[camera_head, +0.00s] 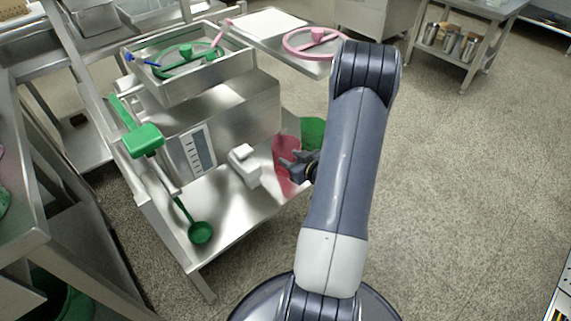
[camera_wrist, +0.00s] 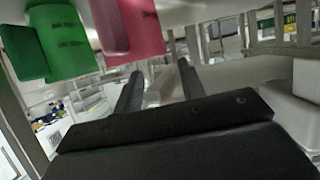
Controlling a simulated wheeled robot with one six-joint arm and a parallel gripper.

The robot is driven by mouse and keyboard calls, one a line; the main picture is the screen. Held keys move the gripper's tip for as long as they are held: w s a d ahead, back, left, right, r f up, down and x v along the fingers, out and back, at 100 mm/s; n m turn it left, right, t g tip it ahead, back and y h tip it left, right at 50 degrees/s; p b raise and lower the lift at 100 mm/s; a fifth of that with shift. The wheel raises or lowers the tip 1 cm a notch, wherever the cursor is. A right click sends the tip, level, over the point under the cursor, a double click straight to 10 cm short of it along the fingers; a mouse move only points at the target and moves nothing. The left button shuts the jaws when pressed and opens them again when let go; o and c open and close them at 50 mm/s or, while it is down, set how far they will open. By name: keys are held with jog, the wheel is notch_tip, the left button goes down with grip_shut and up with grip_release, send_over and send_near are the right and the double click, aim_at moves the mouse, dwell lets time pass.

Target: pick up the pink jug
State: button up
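The pink jug (camera_head: 281,178) stands on the steel table beside the machine, partly hidden by my gripper in the head view. My gripper (camera_head: 286,161) is at the jug's near right side. In the wrist view, its two fingers (camera_wrist: 160,82) are spread apart with no jug between them. Whether a finger touches the jug cannot be told.
A green jug (camera_head: 313,131) stands right behind the pink one, and also shows in the wrist view (camera_wrist: 66,40). A white box (camera_head: 245,166) and a green ladle (camera_head: 200,232) are to the left on the steel table (camera_head: 225,215). Open floor lies to the right.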

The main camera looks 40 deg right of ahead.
aim_at(278, 165)
jog(key=b+x, duration=0.2)
jog(key=x, duration=0.5)
jog(key=shift+w+a+f, duration=0.15)
jog(key=shift+w+f, duration=0.05)
jog(key=shift+w, duration=0.1)
jog(key=shift+w+f+b, duration=0.15)
jog(key=shift+w+b, duration=0.2)
jog(key=shift+w, duration=0.2)
jog(key=shift+c, duration=0.5)
grip_shut()
